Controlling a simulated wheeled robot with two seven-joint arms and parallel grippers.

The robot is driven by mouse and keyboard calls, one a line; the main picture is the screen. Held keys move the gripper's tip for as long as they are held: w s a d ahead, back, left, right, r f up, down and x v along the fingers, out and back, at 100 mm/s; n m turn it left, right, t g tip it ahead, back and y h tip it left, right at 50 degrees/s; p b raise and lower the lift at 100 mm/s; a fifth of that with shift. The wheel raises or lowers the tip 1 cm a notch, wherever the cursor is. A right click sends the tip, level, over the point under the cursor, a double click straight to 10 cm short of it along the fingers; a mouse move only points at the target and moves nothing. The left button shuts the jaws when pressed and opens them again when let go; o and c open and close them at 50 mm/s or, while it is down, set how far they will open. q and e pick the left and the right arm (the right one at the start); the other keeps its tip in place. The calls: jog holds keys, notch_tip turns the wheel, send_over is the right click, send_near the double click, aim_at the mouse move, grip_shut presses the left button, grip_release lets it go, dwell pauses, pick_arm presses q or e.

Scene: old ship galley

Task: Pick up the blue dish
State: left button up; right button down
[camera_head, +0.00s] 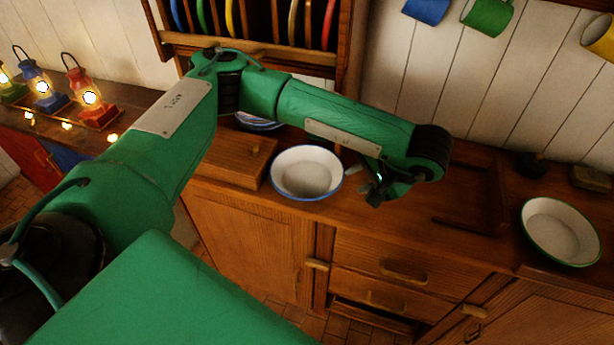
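The blue dish is a white, shallow round bowl with a blue rim (306,174). It sits upright on the wooden counter, near the front edge. My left arm reaches over from the left, above and behind the dish. My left gripper (372,190) hangs just right of the dish's rim, close to it. Its fingers are small and dark here, so I cannot tell whether they are open or touching the rim. My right gripper is not in view.
A wooden box (228,160) stands left of the dish. A green-rimmed dish (561,232) sits far right. A blue-patterned dish (262,124) is partly hidden behind my arm. A plate rack (250,45) and hanging mugs are above. Lit lanterns (88,96) stand at left.

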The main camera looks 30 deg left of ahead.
aim_at(332, 191)
pick_arm(q)
jog(key=x, duration=0.6)
jog(key=shift+a+f, duration=0.2)
jog(key=shift+f, duration=0.2)
jog(key=shift+a+f, duration=0.3)
jog(key=shift+f, duration=0.1)
jog(key=shift+p+x, duration=0.6)
jog(key=shift+x, duration=0.9)
jog(key=shift+a+f+p, duration=0.3)
jog(key=shift+a+f, duration=0.1)
jog(key=shift+a, duration=0.05)
jog(key=shift+w+a+f, duration=0.1)
jog(key=shift+a+f, duration=0.1)
jog(key=shift+f, duration=0.15)
grip_shut()
